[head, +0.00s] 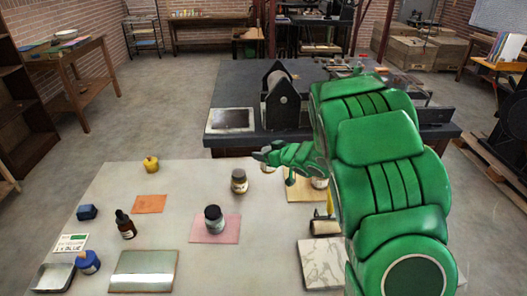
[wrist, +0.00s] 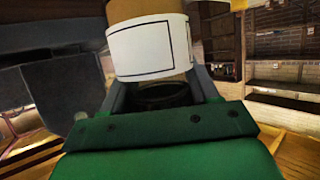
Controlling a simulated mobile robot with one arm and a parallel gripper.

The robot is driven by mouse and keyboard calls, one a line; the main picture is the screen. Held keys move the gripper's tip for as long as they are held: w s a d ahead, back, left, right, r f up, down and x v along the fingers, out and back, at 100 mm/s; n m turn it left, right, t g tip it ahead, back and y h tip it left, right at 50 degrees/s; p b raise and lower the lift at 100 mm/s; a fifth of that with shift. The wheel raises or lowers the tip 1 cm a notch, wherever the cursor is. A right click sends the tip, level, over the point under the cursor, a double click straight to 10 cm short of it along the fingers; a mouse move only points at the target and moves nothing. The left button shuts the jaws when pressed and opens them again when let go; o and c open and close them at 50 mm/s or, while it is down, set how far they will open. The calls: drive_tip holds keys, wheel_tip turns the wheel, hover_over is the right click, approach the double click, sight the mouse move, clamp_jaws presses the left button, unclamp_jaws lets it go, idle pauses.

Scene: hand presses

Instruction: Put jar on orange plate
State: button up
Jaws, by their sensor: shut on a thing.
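The orange plate (head: 150,203) is a flat orange square on the pale table, left of my gripper, with nothing on it. My gripper (head: 264,157) is over the far part of the table and points left. In the wrist view it is shut on a jar (wrist: 150,48) with a white, dark-outlined label and a tan part above it. The jar is cut off by the top edge there. In the head view the gripper mostly hides it; only a small pale part (head: 267,169) shows below.
A dark-lidded jar (head: 239,181) stands near my gripper. Another (head: 214,219) stands on a pink plate (head: 233,234). A yellow fruit-like object (head: 151,165) sits behind the orange plate, and a dropper bottle (head: 125,224) left of it. A yellowish plate (head: 300,193) lies beside my arm.

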drive_tip(key=shift+s+d+r, duration=0.1)
drive_tip(key=shift+s+r, duration=0.25)
drive_tip(key=shift+s, duration=0.4)
drive_tip(key=shift+s+d+r, duration=0.1)
drive_tip(key=shift+s+r, duration=0.3)
drive_tip(key=shift+s, duration=0.3)
drive_tip(key=shift+s+d+r, duration=0.1)
drive_tip(key=shift+s+r, duration=0.25)
drive_tip(key=shift+s, duration=0.4)
